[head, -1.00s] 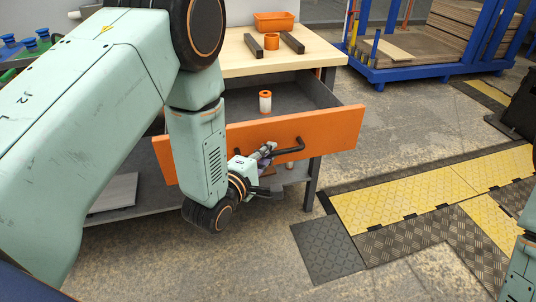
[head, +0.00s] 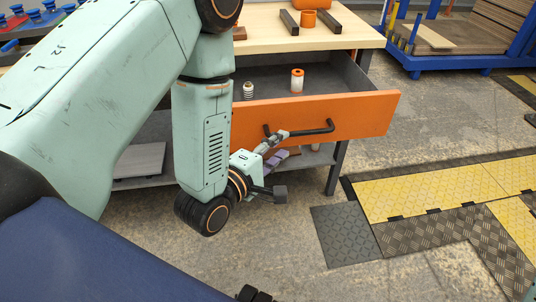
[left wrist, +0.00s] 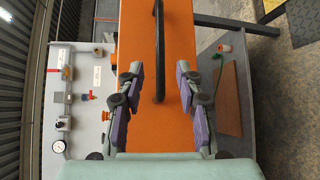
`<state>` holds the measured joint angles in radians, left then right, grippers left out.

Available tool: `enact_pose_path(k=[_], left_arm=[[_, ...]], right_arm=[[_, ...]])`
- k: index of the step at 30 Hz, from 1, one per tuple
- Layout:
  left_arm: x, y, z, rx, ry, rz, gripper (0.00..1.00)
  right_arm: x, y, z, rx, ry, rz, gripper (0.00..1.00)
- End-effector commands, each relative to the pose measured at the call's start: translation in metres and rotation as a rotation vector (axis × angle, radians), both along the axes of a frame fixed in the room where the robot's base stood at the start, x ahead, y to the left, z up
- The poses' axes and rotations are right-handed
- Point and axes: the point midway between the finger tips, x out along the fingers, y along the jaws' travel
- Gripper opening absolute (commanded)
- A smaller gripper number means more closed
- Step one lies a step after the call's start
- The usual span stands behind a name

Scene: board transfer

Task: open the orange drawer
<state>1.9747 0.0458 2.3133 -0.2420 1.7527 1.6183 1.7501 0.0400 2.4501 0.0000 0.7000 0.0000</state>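The orange drawer (head: 355,117) stands pulled out from the workbench, with its grey inside showing. A dark bar handle (head: 310,131) is on its front. My left gripper (head: 275,138) is at the left part of the handle. In the left wrist view, the fingers of my left gripper (left wrist: 158,78) are apart. The black handle (left wrist: 158,50) runs between their tips, with a gap on both sides. The orange drawer front (left wrist: 178,25) lies behind it.
An orange-and-white cylinder (head: 297,81) and a small coiled item (head: 249,91) stand in the drawer. The wooden benchtop (head: 265,43) holds dark bars and an orange ring. A blue rack (head: 450,63) stands at the back right. Yellow-and-black floor mats (head: 420,195) lie right of the bench.

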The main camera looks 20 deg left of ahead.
Motion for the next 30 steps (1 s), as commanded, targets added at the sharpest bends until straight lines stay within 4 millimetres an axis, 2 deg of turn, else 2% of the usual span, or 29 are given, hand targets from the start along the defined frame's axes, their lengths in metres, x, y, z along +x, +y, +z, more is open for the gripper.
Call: enact_pose_path(k=[3, 9, 26, 30], left_arm=[[-0.02, 0.005, 0.002, -0.003, 0.004, 0.003, 0.36], [-0.038, 0.008, 0.006, -0.002, 0.001, 0.001, 0.36], [-0.041, 0.008, 0.006, 0.002, -0.001, -0.001, 0.36], [-0.042, 0.007, 0.0, 0.093, 0.009, -0.019, 0.36]], right_arm=[[0.0, 0.0, 0.0, 0.0, 0.0, 0.0, 0.0], [0.0, 0.0, 0.0, 0.0, 0.0, 0.0, 0.0], [0.0, 0.0, 0.0, 0.0, 0.0, 0.0, 0.0], [0.0, 0.0, 0.0, 0.0, 0.0, 0.0, 0.0]])
